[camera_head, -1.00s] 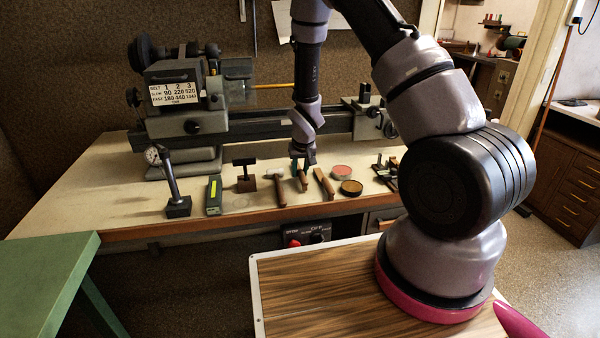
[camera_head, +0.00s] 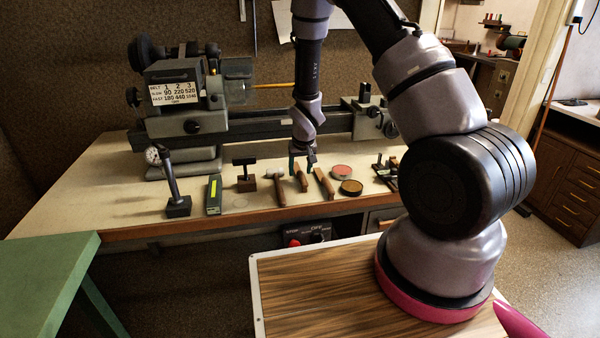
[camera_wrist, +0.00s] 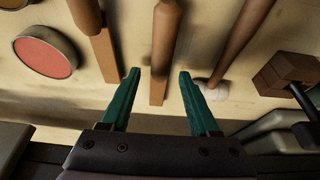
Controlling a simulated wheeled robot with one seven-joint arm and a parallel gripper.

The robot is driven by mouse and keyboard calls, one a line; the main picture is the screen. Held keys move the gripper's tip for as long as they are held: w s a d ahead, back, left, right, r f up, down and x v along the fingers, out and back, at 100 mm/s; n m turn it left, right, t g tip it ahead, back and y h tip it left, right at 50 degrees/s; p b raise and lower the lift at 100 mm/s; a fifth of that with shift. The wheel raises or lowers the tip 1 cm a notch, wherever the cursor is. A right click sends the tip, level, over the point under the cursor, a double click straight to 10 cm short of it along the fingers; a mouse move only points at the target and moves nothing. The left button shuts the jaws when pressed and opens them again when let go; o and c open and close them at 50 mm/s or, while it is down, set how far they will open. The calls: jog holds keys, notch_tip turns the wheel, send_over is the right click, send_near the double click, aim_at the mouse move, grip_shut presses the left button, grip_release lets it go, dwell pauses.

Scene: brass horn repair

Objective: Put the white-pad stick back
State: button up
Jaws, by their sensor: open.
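The white-pad stick (camera_head: 279,190) lies on the bench top, handle toward the front edge. In the wrist view, the block end of a plain wooden stick (camera_wrist: 160,70) shows between the fingertips of my gripper (camera_wrist: 158,77). I cannot tell how high the fingers are above it. Another wooden stick (camera_head: 324,184) lies to the right in the head view.
A red-topped tin (camera_head: 341,172) and a brown tin (camera_head: 351,188) sit right of the sticks. A lathe (camera_head: 250,128) spans the back.

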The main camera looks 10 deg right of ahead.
jog(key=s+d+r+m, duration=0.15)
jog(key=s+r, duration=0.25)
jog(key=r, duration=0.6)
jog(key=s+d+r+t, duration=0.1)
jog(key=s+d+r, duration=0.15)
jog(key=r, duration=0.75)
jog(key=s+d+r+m, duration=0.1)
jog(key=s+r, duration=0.3)
jog(key=r, duration=0.6)
jog(key=s+r+m+t+y, duration=0.1)
jog(key=s+r, duration=0.5)
jog(key=s, duration=0.3)
jog(key=s+d+r+t+y, duration=0.1)
jog(key=s+r, duration=0.5)
jog(key=s, duration=0.3)
jog(key=shift+s+r+m, duration=0.2)
jog(key=shift+r+m, duration=0.15)
